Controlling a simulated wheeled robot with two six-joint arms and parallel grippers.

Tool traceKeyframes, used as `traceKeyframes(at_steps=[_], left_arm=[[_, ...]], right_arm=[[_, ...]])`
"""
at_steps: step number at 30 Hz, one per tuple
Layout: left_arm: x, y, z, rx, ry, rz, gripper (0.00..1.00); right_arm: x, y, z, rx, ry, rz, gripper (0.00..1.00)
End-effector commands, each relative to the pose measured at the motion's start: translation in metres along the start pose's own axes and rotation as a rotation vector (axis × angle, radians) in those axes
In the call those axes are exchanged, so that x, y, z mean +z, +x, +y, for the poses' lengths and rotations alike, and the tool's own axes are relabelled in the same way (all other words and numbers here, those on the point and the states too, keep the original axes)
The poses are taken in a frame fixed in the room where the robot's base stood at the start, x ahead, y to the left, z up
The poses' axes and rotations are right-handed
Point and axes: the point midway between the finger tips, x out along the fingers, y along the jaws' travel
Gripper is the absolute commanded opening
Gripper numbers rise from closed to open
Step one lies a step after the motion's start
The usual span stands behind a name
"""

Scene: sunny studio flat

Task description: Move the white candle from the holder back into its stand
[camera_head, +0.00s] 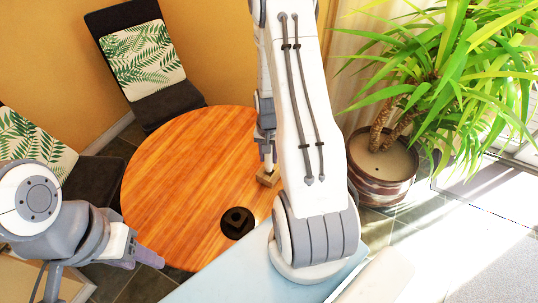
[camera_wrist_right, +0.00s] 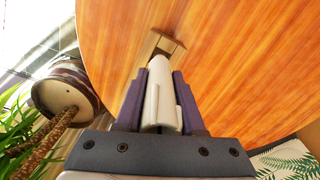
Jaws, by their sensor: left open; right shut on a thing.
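The white candle (camera_wrist_right: 161,95) lies between the purple fingers of my right gripper (camera_wrist_right: 160,102), which is shut on it. In the right wrist view its far end meets or overlaps a small wooden block (camera_wrist_right: 164,44); I cannot tell if it sits in it. In the head view the block (camera_head: 268,177) stands on the round table's right side, just below my right gripper (camera_head: 267,152). A round black piece with a dark angular centre (camera_head: 237,222) sits near the table's front edge. I cannot tell which is the holder or the stand. My left gripper (camera_head: 137,257) is open, low at the left.
The round wooden table (camera_head: 180,180) is bare on its left and middle. A pale blue surface (camera_head: 225,275) lies in front. A potted plant (camera_head: 380,165) stands right of the table; chairs with leaf-print cushions (camera_head: 143,60) stand behind and left.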

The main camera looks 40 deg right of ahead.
Motion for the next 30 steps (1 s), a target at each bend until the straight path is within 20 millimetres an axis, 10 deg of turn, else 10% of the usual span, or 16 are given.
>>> traceKeyframes(at_steps=[30], left_arm=[[0.0,0.007,-0.001,0.0,0.0,0.0,0.5]], right_arm=[[0.0,0.011,0.0,0.0,0.0,0.0,0.0]])
